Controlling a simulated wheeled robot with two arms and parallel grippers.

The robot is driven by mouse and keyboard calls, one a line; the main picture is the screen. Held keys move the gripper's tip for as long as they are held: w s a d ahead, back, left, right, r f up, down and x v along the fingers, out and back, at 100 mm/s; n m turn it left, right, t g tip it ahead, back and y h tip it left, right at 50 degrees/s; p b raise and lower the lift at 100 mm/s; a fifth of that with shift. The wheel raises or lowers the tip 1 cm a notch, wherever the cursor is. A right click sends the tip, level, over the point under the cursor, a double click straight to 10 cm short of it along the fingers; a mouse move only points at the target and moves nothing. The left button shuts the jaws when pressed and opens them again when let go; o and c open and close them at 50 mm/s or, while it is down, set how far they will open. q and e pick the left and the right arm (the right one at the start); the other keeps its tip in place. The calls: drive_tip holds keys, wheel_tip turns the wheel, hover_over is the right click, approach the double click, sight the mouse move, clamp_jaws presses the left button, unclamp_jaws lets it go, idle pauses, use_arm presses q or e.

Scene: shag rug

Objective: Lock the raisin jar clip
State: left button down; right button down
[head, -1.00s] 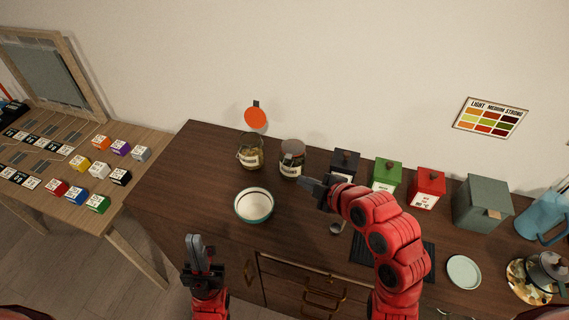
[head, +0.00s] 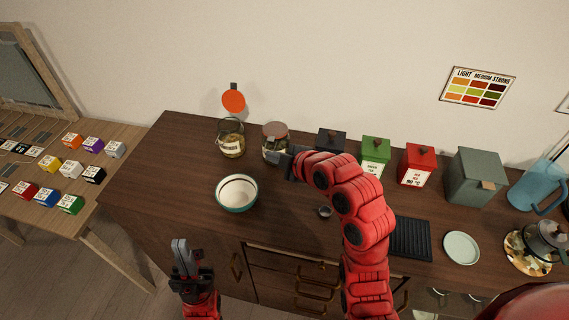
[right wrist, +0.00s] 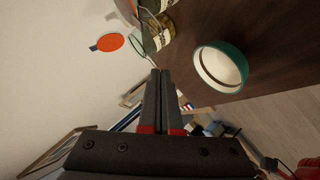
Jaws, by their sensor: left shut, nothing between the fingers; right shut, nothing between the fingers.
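Two glass clip jars stand at the back of the dark wooden counter. The left jar (head: 231,143) has its orange lid (head: 233,100) swung up open and pale contents. The right jar (head: 273,137) has a reddish-brown lid resting on top and dark contents. I cannot read which label says raisin, and the clip is too small to make out. My right gripper (head: 278,158) is shut and empty, just in front of the right jar, covering its lower right side; contact is unclear. The right wrist view shows its closed fingers (right wrist: 158,74) and the open orange lid (right wrist: 110,42). My left gripper (head: 180,246) is shut and empty, below the counter's front edge.
A teal-rimmed bowl (head: 237,192) stands in front of the jars. Dark, green (head: 376,155) and red (head: 416,166) canisters line the back to the right. The counter's left end is clear.

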sight(263, 152)
drive_tip(key=w+f, duration=0.2)
drive_tip(key=w, duration=0.1)
drive_tip(key=w+f, duration=0.1)
drive_tip(key=f, duration=0.1)
drive_tip(key=shift+w+a+f, duration=0.1)
drive_tip(key=shift+w+a, duration=0.2)
drive_tip(key=shift+w, duration=0.05)
